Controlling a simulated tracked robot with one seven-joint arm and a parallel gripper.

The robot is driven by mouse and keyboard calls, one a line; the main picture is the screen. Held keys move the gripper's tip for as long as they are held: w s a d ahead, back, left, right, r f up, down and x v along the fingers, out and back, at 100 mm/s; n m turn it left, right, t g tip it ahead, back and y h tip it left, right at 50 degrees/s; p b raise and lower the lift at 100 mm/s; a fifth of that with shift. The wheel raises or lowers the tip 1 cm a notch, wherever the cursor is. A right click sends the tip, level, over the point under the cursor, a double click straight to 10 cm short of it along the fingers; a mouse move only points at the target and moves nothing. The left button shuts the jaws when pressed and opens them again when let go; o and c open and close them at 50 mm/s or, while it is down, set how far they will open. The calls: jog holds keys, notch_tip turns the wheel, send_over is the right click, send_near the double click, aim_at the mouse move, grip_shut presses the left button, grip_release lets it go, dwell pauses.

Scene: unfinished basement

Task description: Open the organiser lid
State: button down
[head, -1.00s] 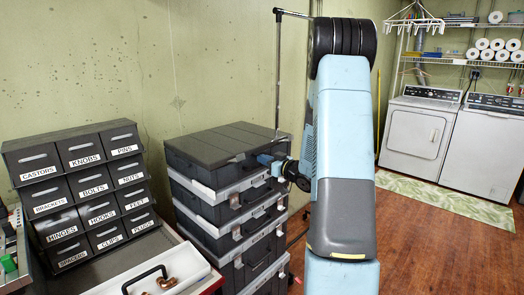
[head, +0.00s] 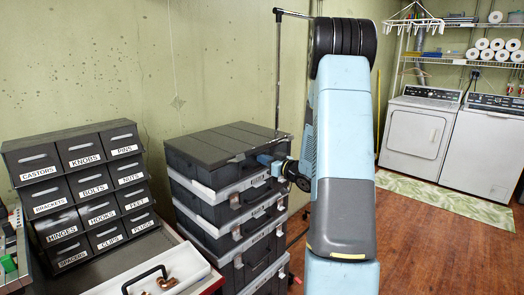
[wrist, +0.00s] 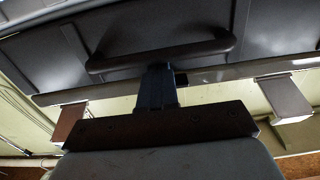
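The organiser (head: 205,165) is the dark grey case on top of a stack of similar cases. Its flat, ribbed lid (head: 225,140) lies down on the case. My gripper (head: 270,160) is at the upper front of this case. In the wrist view, the blue finger part of my gripper (wrist: 155,85) reaches to a dark bar handle (wrist: 165,52) and overlaps it. I cannot tell whether the fingers are closed around it. Two catches show on the case's front, one at the left (wrist: 70,125) and one at the right (wrist: 285,98).
A dark drawer cabinet with labels (head: 88,190) stands at the left. In front of it, a white tray (head: 190,268) holds copper-coloured fittings. A thin metal stand (head: 278,70) rises behind the stack. The floor (head: 430,240) at the right is clear.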

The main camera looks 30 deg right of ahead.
jog(key=shift+r, duration=0.1)
jog(key=shift+r, duration=2.95)
jog(key=w+a+r, duration=0.1)
jog(key=w+r, duration=0.3)
jog(key=r, duration=0.6)
jog(key=shift+w+a, duration=0.15)
jog(key=shift+a, duration=0.15)
